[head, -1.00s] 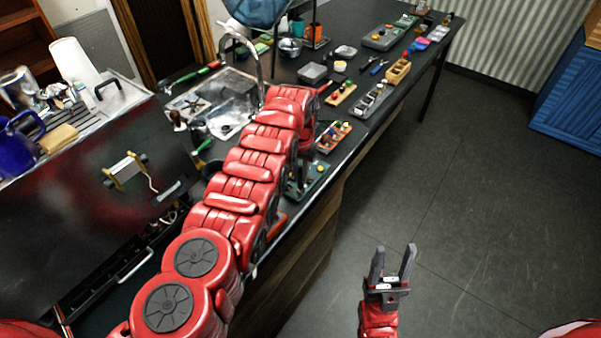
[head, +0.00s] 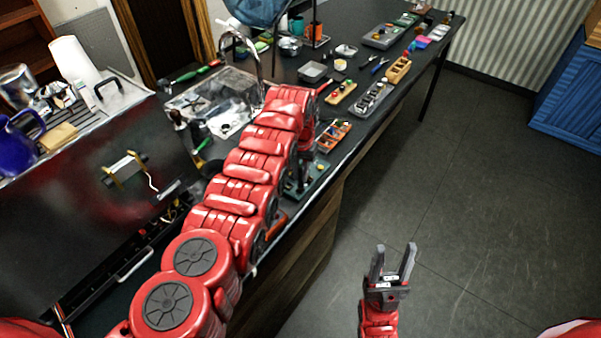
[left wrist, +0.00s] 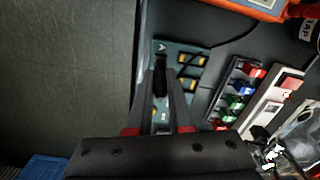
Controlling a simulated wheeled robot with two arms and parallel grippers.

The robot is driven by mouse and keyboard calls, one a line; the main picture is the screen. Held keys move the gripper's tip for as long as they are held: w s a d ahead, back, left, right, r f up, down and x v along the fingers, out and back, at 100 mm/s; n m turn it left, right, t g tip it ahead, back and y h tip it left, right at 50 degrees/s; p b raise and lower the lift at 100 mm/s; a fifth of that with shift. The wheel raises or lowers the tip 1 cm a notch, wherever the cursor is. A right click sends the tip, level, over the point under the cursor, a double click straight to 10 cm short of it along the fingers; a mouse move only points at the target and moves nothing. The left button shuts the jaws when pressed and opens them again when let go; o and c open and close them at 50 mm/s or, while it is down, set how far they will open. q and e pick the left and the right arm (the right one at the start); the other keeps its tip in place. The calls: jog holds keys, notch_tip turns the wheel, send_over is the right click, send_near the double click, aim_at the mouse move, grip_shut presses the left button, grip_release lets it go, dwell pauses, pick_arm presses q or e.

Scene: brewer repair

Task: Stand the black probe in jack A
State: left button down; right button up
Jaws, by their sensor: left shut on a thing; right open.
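A teal board (left wrist: 170,122) marked with an A lies on the bench, with yellow-topped parts (left wrist: 187,85) along its right side in the left wrist view. My left gripper (left wrist: 162,92) is shut on the black probe (left wrist: 160,76) and holds it over the board near the A. The probe's lower tip and any jack under it are hidden, so I cannot tell whether it touches. In the head view the board (head: 321,170) shows beyond my left arm, which hides most of the left gripper. My right gripper (head: 391,264) is open and empty above the floor.
An orange tray of small parts (head: 335,134) sits close behind the board. Other trays and tools line the bench toward the back. A sink (head: 228,98) with a tap lies behind my left arm.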

pick_arm(q)
jog(key=shift+f+b, duration=0.6)
jog(key=shift+b, duration=0.3)
dwell(1.2)
jog(key=c, duration=0.8)
grip_release()
jog(key=shift+o, duration=0.2)
jog(key=shift+r+b, duration=0.65)
jog(key=shift+r, duration=0.25)
notch_tip(320, 180, up, 7)
jog(key=b, duration=0.2)
jog(key=shift+b, duration=0.4)
notch_tip(320, 180, up, 9)
jog(key=p, duration=0.7)
jog(key=shift+f, duration=0.2)
